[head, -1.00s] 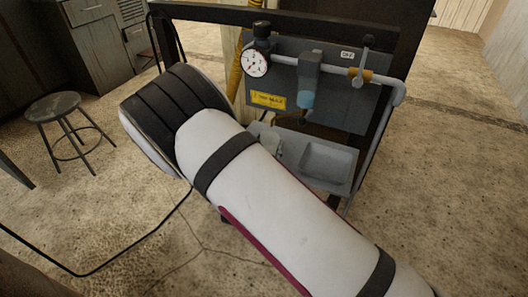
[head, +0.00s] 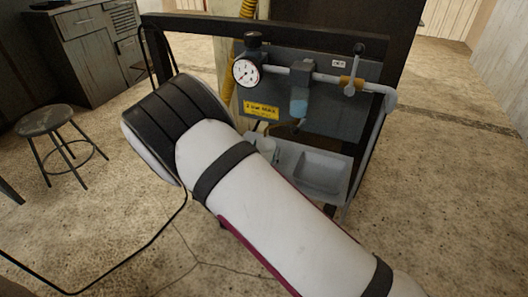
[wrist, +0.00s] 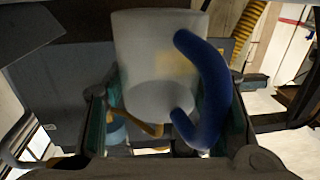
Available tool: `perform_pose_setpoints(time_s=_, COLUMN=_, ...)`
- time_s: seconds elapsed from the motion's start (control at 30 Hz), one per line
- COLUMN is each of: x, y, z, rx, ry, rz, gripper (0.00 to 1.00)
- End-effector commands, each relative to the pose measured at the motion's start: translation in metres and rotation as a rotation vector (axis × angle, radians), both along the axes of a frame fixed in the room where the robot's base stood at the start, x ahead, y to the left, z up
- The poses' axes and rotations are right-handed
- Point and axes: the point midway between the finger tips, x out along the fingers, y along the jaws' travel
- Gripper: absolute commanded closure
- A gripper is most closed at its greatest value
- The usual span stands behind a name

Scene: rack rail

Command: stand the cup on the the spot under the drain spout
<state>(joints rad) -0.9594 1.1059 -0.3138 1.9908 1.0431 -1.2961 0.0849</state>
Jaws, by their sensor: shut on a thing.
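The cup (wrist: 155,60) is pale and see-through with a thick blue handle (wrist: 210,90). It fills the middle of the wrist view, between the two fingers of my gripper (wrist: 165,130), which is shut on it. In the head view my arm hides the gripper; a pale cup-like shape (head: 265,146) shows just past the arm, over the shelf's left part. The drain spout (head: 299,125) is a small bent brown tube below the blue filter bowl (head: 299,106). The bowl also shows in the wrist view (wrist: 115,132). The spot under the spout is not clearly visible.
A grey shelf (head: 285,153) with a recessed basin (head: 322,173) on its right runs below the panel (head: 340,110). A gauge (head: 246,73), a pipe and a brass valve (head: 350,83) sit above. A stool (head: 44,121) stands at the left.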

Motion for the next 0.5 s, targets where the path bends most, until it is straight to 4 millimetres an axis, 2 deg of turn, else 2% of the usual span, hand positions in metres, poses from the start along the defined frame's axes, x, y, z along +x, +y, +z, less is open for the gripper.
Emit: perform_pose_setpoints(time_s=0.5, x=0.0001, y=-0.0001, z=-0.0101, rx=0.000, ry=0.000, rz=0.000, gripper=0.77)
